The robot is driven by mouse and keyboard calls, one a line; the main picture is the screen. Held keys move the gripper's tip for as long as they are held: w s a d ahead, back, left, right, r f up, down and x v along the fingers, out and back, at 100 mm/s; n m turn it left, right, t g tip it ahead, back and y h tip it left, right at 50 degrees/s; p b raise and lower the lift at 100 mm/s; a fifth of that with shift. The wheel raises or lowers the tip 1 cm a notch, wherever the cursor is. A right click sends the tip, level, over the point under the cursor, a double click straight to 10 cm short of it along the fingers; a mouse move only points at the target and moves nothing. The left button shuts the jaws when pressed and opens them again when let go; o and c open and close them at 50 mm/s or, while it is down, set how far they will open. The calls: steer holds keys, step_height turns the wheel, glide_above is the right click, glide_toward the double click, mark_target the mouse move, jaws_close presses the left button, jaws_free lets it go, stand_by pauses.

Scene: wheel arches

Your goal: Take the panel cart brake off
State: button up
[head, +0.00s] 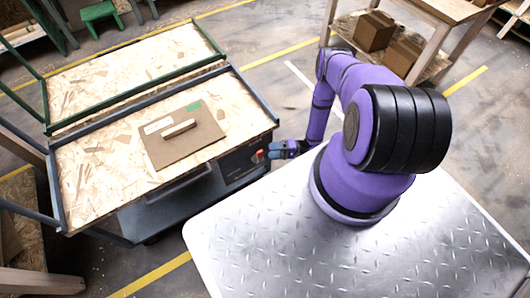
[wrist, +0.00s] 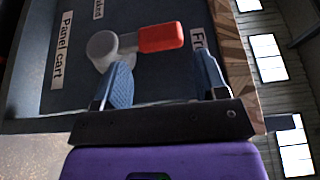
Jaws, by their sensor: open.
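The panel cart (head: 95,180) has a wood-chip board top and a dark end panel (head: 240,163). In the wrist view the brake lever has a round grey hub (wrist: 102,45) and a red handle (wrist: 161,38); the red handle also shows in the head view (head: 259,154). The lever's red end points at a label starting "Fr" (wrist: 197,42), partly hidden by a finger. A "Panel cart" label (wrist: 62,50) is beyond the hub. My gripper (wrist: 165,62) is open, its blue fingers pointing at the lever with nothing held; in the head view it is close to the panel (head: 285,149).
A brown board with a wooden handle (head: 180,135) lies on the cart top. A second, green-framed cart (head: 130,75) stands behind it. A wooden table with boxes (head: 375,31) is at the back right. Floor shows between the carts and that table.

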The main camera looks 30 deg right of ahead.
steer(key=v, duration=0.5)
steer(key=shift+s+d, duration=0.1)
steer(key=shift+d, duration=0.3)
